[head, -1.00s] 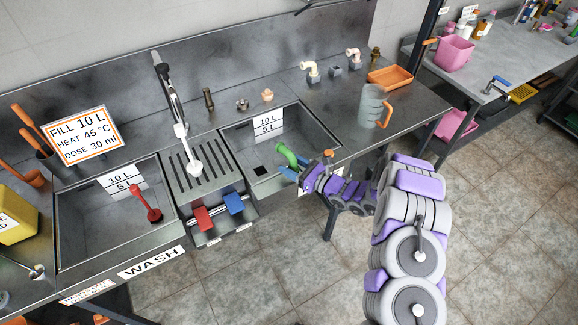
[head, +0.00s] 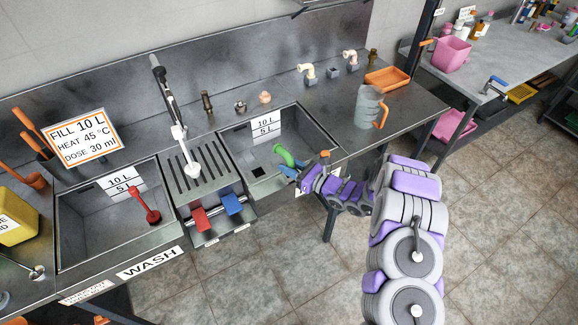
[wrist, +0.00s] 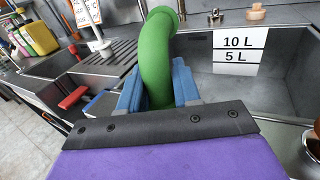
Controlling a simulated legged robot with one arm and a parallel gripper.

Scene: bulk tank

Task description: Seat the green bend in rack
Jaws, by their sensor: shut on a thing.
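The green bend (head: 285,155) is a curved pipe piece. My gripper (head: 288,172) is shut on its lower end, with the blue fingers on either side of it. In the wrist view the green bend (wrist: 158,55) rises from between the blue fingers (wrist: 158,88) and curves over at the top. It is held over the front part of the right sink (head: 318,133). Two cream bends (head: 307,73) (head: 350,59) stand at the back right of the counter, with a dark grey block (head: 331,72) between them. I cannot tell for certain which part is the rack.
A grey jug (head: 368,107) and an orange tray (head: 388,79) stand on the counter right of the sink. A slotted drainer (head: 187,170) with a tall tap (head: 172,105) lies to the left. Brass and cream fittings (head: 240,106) line the sink's back edge.

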